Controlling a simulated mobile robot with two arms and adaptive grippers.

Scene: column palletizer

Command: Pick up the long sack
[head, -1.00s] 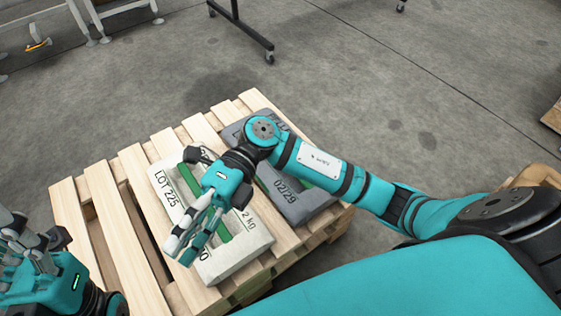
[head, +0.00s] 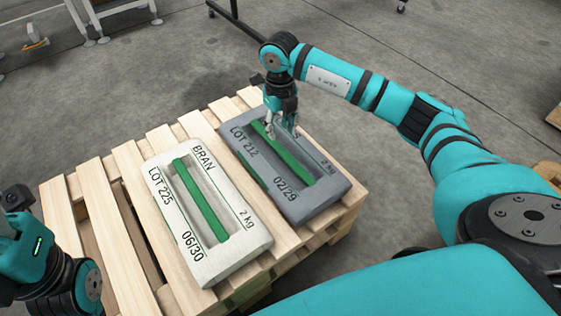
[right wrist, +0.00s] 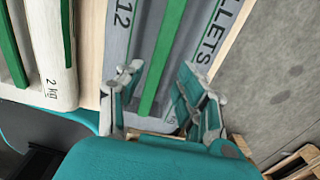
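Two sacks with green bars along their middles lie side by side on a pallet; I cannot tell from their size which is the long one. The grey sack (head: 322,197), marked LOT 212 and 02/29, is on the right; its lettering also shows in the right wrist view (right wrist: 148,35). The white sack (head: 205,268), marked BRAN and LOT 225, is on the left. My right gripper (head: 283,130) is over the grey sack's far half, pointing down. In the right wrist view its fingers (right wrist: 162,98) are apart, either side of the green bar. My left gripper (head: 14,205) is partly cut off at the left edge.
The wooden pallet (head: 97,196) has bare slats left of the white sack. The concrete floor (head: 420,75) beyond and to the right is mostly clear. A dark wheeled stand (head: 243,28) is behind.

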